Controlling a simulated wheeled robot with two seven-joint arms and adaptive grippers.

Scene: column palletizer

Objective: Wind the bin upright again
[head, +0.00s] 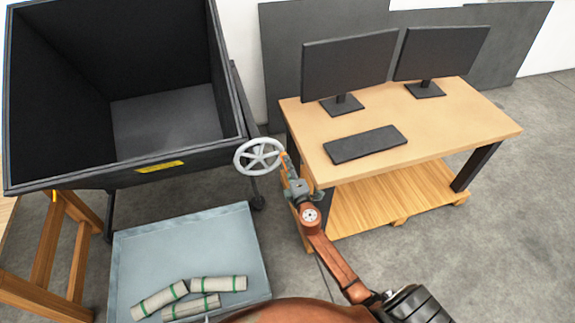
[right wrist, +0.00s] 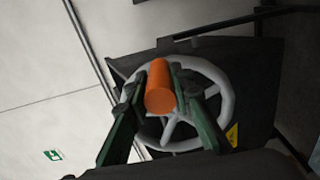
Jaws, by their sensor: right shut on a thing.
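The large dark bin (head: 175,174) stands at the left in the head view, its inside empty and a yellow label on its front edge. I cannot tell for sure how far it is tilted. A grey spoked handwheel (head: 240,158) is at its right front corner; the wheel rim (right wrist: 228,88) also shows in the right wrist view. My right gripper (head: 288,168) is shut on the wheel's orange handle (right wrist: 160,88), with a green finger on each side of it. My left gripper is out of view.
A blue-grey tray (head: 150,255) with three green-banded rolls (head: 218,284) lies below the bin. A wooden desk (head: 450,125) with two monitors (head: 348,70) and a keyboard (head: 365,144) stands close to the right of my right arm. Wooden trestle legs (head: 78,255) are at the left.

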